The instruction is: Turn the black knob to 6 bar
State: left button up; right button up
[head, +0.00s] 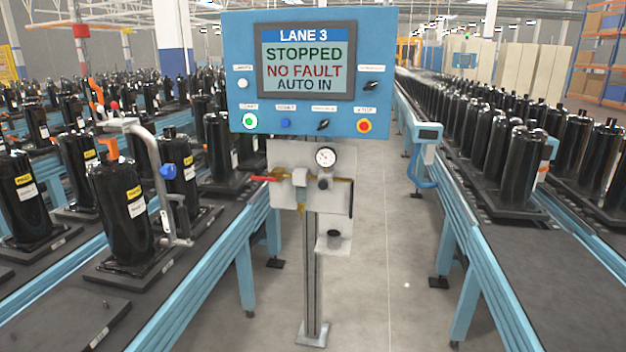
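A small dark knob (324,183) sits on the regulator just below the round white pressure gauge (326,157), on a pale plate (338,199) fixed to the post under the blue panel. The gauge needle is too small to read. Another dark round part (333,233) shows lower down on the pale bracket. The panel also has black selector knobs, one at the lower middle (322,124) and one at the upper right (371,86). Neither of my grippers is in view.
The blue panel (235,60) shows LANE 3, STOPPED, NO FAULT, AUTO IN. A red lever (262,179) sticks out left of the regulator. Conveyors with black compressors flank the post; a grey bracket (150,145) rises on the left one. Bare floor (370,290) lies between.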

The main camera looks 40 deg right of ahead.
aim_at(323, 184)
jog(key=i+l, duration=0.2)
jog(key=l, duration=0.15)
jog(key=i+l, duration=0.15)
jog(key=l, duration=0.2)
jog(key=i+l+u, duration=0.1)
jog(key=i+l, duration=0.1)
jog(key=l, duration=0.1)
